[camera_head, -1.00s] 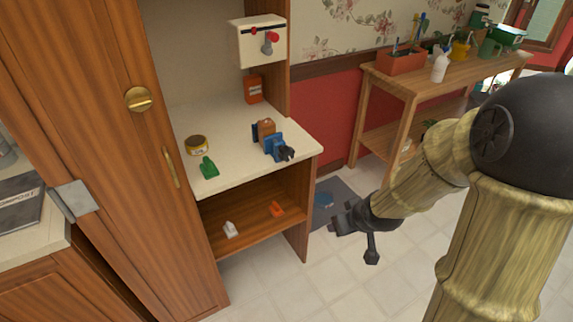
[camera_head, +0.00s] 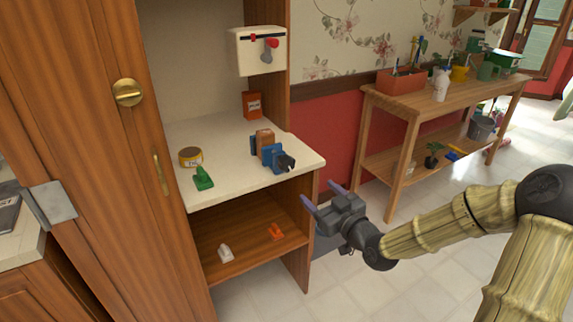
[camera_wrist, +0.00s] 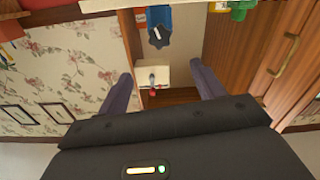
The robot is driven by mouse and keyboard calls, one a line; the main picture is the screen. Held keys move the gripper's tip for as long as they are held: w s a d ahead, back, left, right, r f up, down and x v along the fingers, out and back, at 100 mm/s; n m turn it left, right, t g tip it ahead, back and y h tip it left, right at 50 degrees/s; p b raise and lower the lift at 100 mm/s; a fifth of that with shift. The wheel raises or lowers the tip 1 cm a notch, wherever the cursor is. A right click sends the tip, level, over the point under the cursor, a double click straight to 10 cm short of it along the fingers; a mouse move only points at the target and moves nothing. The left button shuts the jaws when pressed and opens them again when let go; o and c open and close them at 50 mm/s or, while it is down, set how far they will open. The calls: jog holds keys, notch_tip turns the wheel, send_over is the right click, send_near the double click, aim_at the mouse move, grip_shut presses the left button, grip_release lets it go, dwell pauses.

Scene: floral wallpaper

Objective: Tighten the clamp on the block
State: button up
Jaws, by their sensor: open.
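The blue clamp (camera_head: 272,157) with a dark star-shaped knob (camera_head: 285,163) sits near the right front edge of the cream counter. The brown block (camera_head: 264,138) is at the clamp, on its back side; whether the jaws touch it is too small to tell. The wrist view shows the clamp (camera_wrist: 158,18) and its dark knob (camera_wrist: 160,36) near the top edge. My gripper (camera_head: 323,196) is open and empty, just off the counter's right front corner, lower right of the knob and apart from it. Its fingers (camera_wrist: 161,75) also show in the wrist view.
The counter (camera_head: 225,175) also holds a yellow-black tape roll (camera_head: 190,157), a green object (camera_head: 203,178) and an orange can (camera_head: 252,105). A white box with a red knob (camera_head: 258,50) hangs above. A wooden plant bench (camera_head: 440,100) stands right. The floor in front is clear.

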aim_at(289, 165)
jog(key=x, duration=1.7)
jog(key=shift+w+a, duration=0.1)
jog(key=shift+a, duration=0.1)
jog(key=shift+f, duration=0.1)
jog(key=c, duration=1)
